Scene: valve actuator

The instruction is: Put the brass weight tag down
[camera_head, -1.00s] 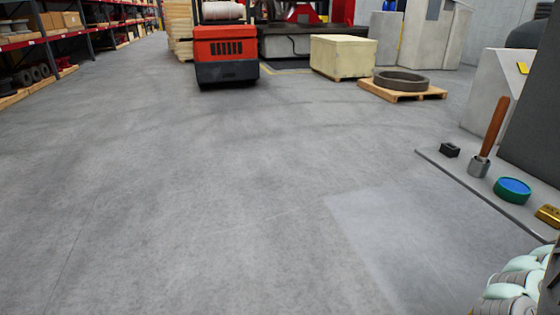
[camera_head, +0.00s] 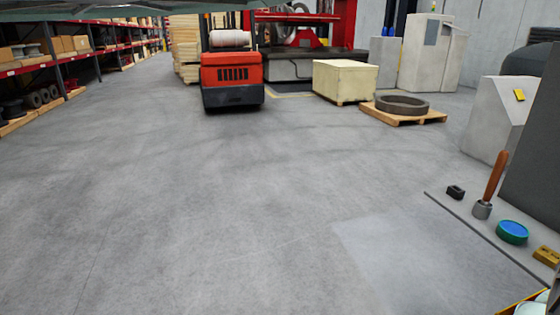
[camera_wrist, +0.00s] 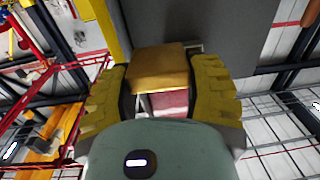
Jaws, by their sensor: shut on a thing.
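In the wrist view my gripper (camera_wrist: 160,85) has its two yellow padded fingers closed on either side of a brass-coloured block (camera_wrist: 160,68), which I take to be the brass weight tag. Its broad face is towards the camera, and I cannot see what is behind it. Ceiling beams and lights surround it in this view, with a dark grey panel above it in the picture. My gripper cannot be made out in the head view.
A grey ledge (camera_head: 470,220) at the right holds a small black block (camera_head: 455,192), a wooden-handled mallet (camera_head: 490,190), a blue-green round tin (camera_head: 512,232) and another brass-coloured piece (camera_head: 547,256). Beyond stand a red forklift (camera_head: 232,75) and a crate (camera_head: 345,80). The floor is open.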

